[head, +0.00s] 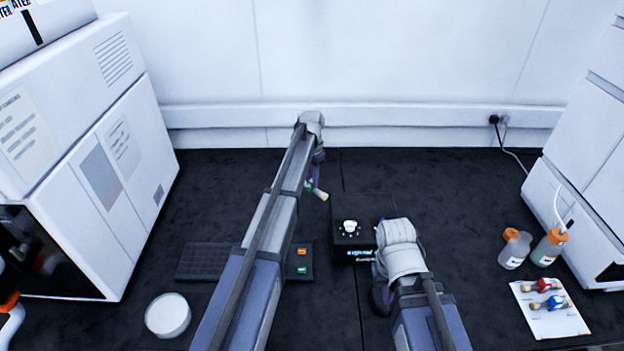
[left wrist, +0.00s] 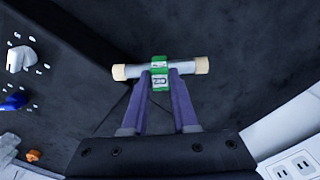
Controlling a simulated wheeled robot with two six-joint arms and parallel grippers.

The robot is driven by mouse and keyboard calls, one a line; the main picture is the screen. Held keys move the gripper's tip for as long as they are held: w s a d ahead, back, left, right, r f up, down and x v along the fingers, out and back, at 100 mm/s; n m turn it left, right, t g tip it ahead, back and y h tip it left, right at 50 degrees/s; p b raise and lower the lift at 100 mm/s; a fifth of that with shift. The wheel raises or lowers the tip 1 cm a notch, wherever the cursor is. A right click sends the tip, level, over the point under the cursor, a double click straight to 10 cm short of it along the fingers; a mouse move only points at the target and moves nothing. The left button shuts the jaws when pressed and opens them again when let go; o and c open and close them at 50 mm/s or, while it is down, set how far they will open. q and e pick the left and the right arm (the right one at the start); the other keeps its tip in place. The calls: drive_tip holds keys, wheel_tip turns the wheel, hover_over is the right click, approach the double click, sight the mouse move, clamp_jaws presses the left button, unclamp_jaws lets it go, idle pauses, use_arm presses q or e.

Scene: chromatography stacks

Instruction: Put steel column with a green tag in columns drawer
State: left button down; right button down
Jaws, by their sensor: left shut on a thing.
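My left gripper (left wrist: 160,72) is shut around the middle of a steel column (left wrist: 190,67) in the left wrist view. The column has pale end caps and a green tag (left wrist: 160,66) with small lettering. It is held crosswise between the purple fingers, above the dark bench. In the head view the column (head: 321,195) hangs below the end of my left arm, partly hidden. My right arm bends down at the lower middle, and its fingers are not visible. No drawer marked for columns can be made out.
A black box with a white knob (head: 350,227) stands between my arms. A dark flat tray (head: 205,262) and white round dish (head: 168,315) lie left. White instruments (head: 110,150) flank the bench. Bottles (head: 514,250) and a white card (head: 560,318) sit right. The back middle is clear.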

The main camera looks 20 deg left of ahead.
use_arm(q)
wheel_tip(320, 180, up, 8)
drive_tip(key=p, duration=0.6)
drive_tip(key=shift+f, duration=0.15)
drive_tip(key=shift+f, duration=0.1)
